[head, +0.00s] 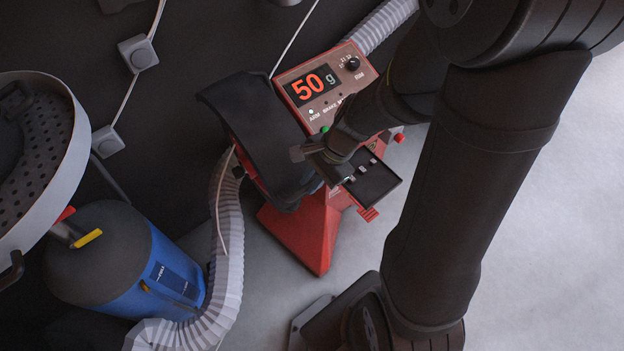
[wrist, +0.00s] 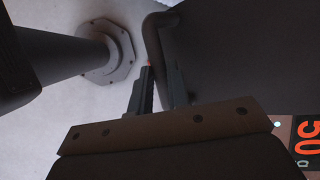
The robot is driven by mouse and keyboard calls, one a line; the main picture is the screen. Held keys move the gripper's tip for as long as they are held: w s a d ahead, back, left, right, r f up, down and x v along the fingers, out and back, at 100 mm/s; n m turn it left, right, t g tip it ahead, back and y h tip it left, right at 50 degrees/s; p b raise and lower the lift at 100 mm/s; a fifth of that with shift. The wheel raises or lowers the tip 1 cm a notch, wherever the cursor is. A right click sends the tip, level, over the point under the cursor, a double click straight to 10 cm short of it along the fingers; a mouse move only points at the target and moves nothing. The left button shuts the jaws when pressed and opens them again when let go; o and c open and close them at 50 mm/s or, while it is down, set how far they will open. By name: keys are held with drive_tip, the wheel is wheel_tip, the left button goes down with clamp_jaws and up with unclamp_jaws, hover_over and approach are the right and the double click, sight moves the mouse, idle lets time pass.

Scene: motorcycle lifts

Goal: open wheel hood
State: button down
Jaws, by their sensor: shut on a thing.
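The wheel hood (head: 245,115) is a black curved cover on the left side of the red balancing machine (head: 305,238) in the head view. In the wrist view the hood's dark surface (wrist: 235,55) fills the upper right, with a bent dark handle bar (wrist: 152,36) along its edge. My gripper (wrist: 160,72) is shut on this handle, one finger on each side of it. In the head view my gripper (head: 322,167) is beside the hood's right edge, and the arm partly hides the contact. How far the hood is raised is hard to tell.
The machine's display panel (head: 315,88) reads 50 g, just behind my gripper. A black tray (head: 378,187) lies right of it. A ribbed grey hose (head: 228,240), a blue canister (head: 125,265) and a round perforated drum (head: 70,170) stand left. Grey floor on the right is clear.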

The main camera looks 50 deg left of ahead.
drive_tip(key=a+r, duration=0.7)
drive_tip(key=shift+a, duration=0.15)
drive_tip(key=shift+h, duration=0.6)
drive_tip(key=a+r, duration=0.1)
drive_tip(key=a, duration=0.1)
drive_tip(key=a+r, duration=0.1)
drive_tip(key=a, duration=0.1)
drive_tip(key=a+r, duration=0.1)
drive_tip(key=a, duration=0.1)
drive_tip(key=shift+a+r, duration=0.1)
drive_tip(key=shift+a, duration=0.2)
drive_tip(key=shift+m+h, duration=0.4)
drive_tip(key=shift+h, duration=0.5)
drive_tip(key=a, duration=0.2)
drive_tip(key=a+r, duration=0.1)
drive_tip(key=a, duration=0.2)
drive_tip(key=a+r, duration=0.1)
drive_tip(key=a, duration=0.2)
drive_tip(key=shift+a, duration=0.25)
hover_over(228, 82)
drive_tip(key=d, duration=0.3)
drive_tip(key=shift+a+f, duration=0.1)
drive_tip(key=shift+f, duration=0.3)
drive_tip(key=shift+w+a+f+h, duration=0.15)
drive_tip(key=shift+a+h, duration=0.2)
drive_tip(key=shift+a, duration=0.35)
drive_tip(key=shift+s+a+f+h, duration=0.1)
drive_tip(key=shift+a+h, duration=0.25)
drive_tip(key=shift+a, duration=0.35)
